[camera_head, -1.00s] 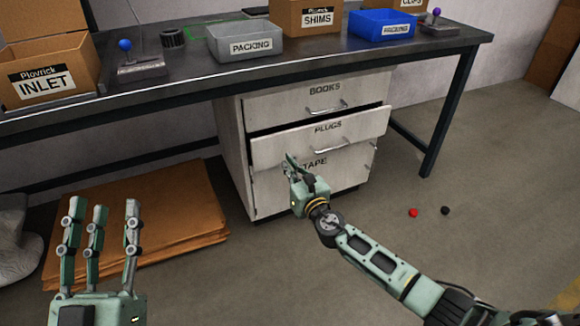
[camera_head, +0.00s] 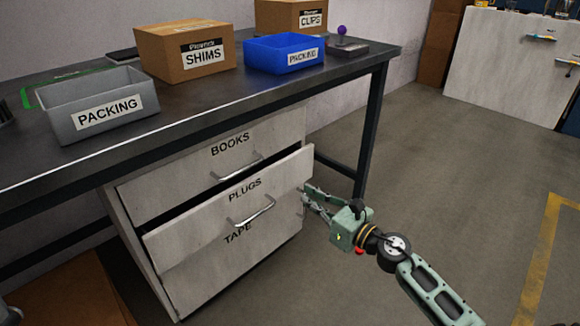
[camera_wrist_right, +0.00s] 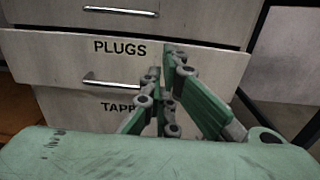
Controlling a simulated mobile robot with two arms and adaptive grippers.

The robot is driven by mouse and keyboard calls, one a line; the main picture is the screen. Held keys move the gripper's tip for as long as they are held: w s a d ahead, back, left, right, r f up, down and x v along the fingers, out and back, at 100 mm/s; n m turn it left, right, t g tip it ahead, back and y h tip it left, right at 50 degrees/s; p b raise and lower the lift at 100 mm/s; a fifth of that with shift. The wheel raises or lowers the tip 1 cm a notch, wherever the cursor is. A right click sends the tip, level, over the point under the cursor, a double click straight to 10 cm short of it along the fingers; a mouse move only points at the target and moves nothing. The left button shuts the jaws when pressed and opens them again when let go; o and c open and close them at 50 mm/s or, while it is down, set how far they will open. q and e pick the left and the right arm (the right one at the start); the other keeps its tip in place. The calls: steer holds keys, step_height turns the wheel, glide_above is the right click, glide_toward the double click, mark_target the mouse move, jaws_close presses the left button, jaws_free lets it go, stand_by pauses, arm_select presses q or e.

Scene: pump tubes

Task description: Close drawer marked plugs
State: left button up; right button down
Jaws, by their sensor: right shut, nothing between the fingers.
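The drawer marked PLUGS (camera_head: 290,172) is the middle one of the white cabinet and stands partly out past the drawers above and below. Its bar handle (camera_head: 251,213) is free. My right gripper (camera_head: 306,194) is shut and empty at the right end of the drawer front; I cannot tell whether it touches. In the right wrist view the shut fingers (camera_wrist_right: 168,75) point at the PLUGS front (camera_wrist_right: 60,56), right of its label and handle.
The BOOKS drawer (camera_head: 165,178) above and the TAPE drawer (camera_head: 205,284) below look shut. The dark workbench (camera_head: 200,105) overhangs the cabinet and bears grey, blue and cardboard boxes. A table leg (camera_head: 371,130) stands behind my gripper. The floor to the right is clear.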

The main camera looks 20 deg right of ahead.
steer(key=b, duration=0.1)
glide_toward(268, 171)
steer(key=x, duration=0.6)
steer(key=shift+w+f, duration=0.1)
steer(key=shift+w, duration=0.1)
steer(key=shift+w+a, duration=0.1)
steer(key=shift+w, duration=0.25)
steer(key=shift+a, duration=0.1)
